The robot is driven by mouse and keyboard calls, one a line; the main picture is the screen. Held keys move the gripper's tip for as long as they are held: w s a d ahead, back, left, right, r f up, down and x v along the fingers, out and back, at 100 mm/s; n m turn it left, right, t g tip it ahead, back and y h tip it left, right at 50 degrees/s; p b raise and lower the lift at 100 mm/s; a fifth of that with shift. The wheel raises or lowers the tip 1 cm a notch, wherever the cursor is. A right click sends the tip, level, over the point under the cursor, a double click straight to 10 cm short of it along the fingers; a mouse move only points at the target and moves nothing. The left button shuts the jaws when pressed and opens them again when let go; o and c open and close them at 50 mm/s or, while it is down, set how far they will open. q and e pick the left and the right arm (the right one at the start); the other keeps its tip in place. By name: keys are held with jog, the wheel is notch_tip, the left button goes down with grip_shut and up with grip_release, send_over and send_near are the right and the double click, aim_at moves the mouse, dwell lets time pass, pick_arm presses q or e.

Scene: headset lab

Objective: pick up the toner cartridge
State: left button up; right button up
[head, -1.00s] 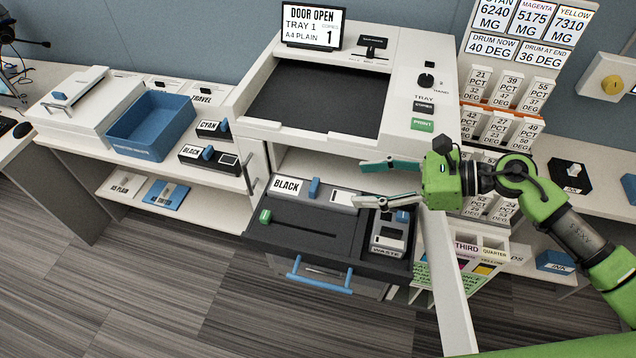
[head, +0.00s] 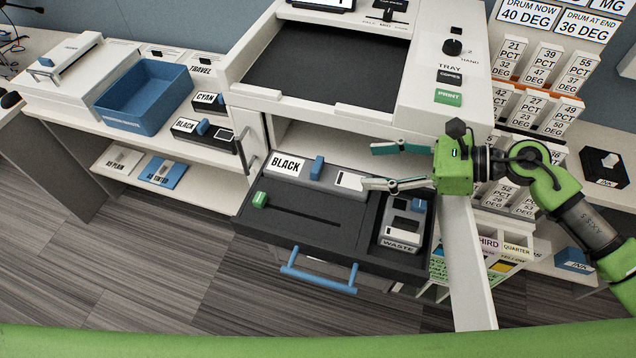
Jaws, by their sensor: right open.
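A grey toner cartridge labelled BLACK (head: 328,179), with a blue handle on top, lies in the open dark drawer (head: 300,232) of the white printer. My right gripper (head: 370,166) is open and empty, its two long fingers pointing left. Its lower finger shows over the right end of this cartridge; I cannot tell whether it touches. The upper finger shows in front of the printer's opening. Two more cartridges, CYAN (head: 210,103) and BLACK (head: 197,136), sit on the white counter at the left. My left gripper is not in view.
A grey unit labelled WASTE (head: 402,232) sits at the drawer's right, below my right gripper. An open white door (head: 462,265) stands right of the drawer. A blue bin (head: 145,97) is on the left counter. Racks of white boxes (head: 540,105) stand behind my right arm.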

aim_at(321, 166)
jog(key=shift+f+b, duration=0.3)
jog(key=shift+f, duration=0.35)
jog(key=shift+a, duration=0.3)
jog(key=p+x, duration=0.3)
jog(key=x, duration=0.5)
jog(key=shift+w, duration=0.1)
jog(key=shift+w+a+p, duration=0.1)
jog(key=shift+a+p, duration=0.1)
jog(key=shift+p, duration=0.25)
jog(key=p+x, duration=0.2)
jog(key=x, duration=0.2)
jog(key=shift+w+a+r, duration=0.1)
jog(key=shift+w+a, duration=0.05)
jog(key=shift+w, duration=0.1)
jog(key=shift+a, duration=0.2)
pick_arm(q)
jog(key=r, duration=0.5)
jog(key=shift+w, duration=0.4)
